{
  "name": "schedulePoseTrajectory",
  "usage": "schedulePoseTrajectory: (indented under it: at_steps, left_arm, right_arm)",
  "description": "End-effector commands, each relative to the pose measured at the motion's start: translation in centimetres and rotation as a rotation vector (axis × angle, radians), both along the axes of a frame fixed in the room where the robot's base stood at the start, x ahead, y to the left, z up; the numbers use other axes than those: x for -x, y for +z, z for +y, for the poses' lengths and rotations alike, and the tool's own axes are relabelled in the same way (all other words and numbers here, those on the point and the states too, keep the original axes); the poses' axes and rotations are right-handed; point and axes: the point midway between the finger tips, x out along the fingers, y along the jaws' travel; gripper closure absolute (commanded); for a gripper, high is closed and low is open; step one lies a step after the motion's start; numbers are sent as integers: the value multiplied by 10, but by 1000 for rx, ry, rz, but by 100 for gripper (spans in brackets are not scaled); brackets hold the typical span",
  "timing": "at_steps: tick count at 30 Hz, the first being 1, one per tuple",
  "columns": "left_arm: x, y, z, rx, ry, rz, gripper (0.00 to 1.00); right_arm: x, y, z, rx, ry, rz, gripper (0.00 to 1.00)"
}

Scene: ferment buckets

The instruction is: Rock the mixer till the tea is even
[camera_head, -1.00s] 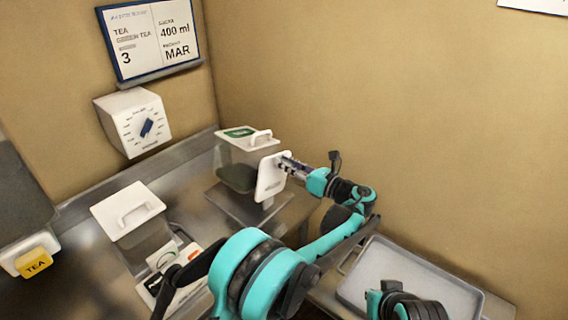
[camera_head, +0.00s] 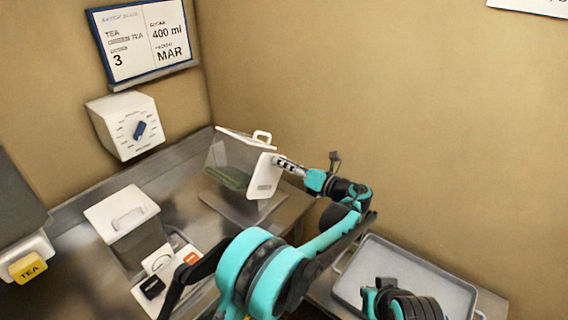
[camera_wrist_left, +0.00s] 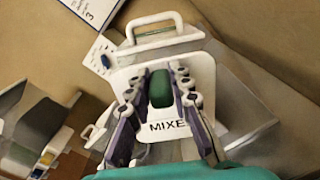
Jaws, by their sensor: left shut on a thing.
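The mixer (camera_head: 222,158) is a clear bucket with a white lid and a white side plate (camera_head: 266,177). It is tilted over the grey stand (camera_head: 243,208) at the back of the bench. Green tea (camera_head: 232,179) lies low inside; I cannot tell how even it is. My left gripper (camera_head: 285,164) is at the mixer's right side. In the left wrist view its fingers are shut on the green handle (camera_wrist_left: 160,88) of the plate, which reads "MIXE".
A second lidded bucket (camera_head: 123,212) stands front left, beside a small panel (camera_head: 163,262) and a yellow TEA tap (camera_head: 28,267). A dial box (camera_head: 126,125) and a tea sign (camera_head: 146,40) are on the wall. An empty tray (camera_head: 408,276) lies at right.

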Motion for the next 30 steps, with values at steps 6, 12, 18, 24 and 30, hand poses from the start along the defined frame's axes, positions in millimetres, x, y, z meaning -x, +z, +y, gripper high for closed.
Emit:
schedulePoseTrajectory:
  at_steps: [6, 12, 18, 24, 30]
  left_arm:
    - [0, -1, 0, 1, 1, 0, 59]
    - [0, 0, 0, 1, 1, 0, 59]
    - [5, 0, -9, 1, -2, -1, 59]
    - [29, 0, -41, 1, -4, 0, 59]
    - [53, -1, -75, 1, -3, 0, 59]
  right_arm:
    - [0, 0, 0, 0, 0, 0, 100]
    - [0, 0, 0, 0, 0, 0, 100]
    - [0, 0, 0, 0, 0, 0, 100]
    - [0, 0, 0, 0, 0, 0, 100]
    - [0, 0, 0, 0, 0, 0, 100]
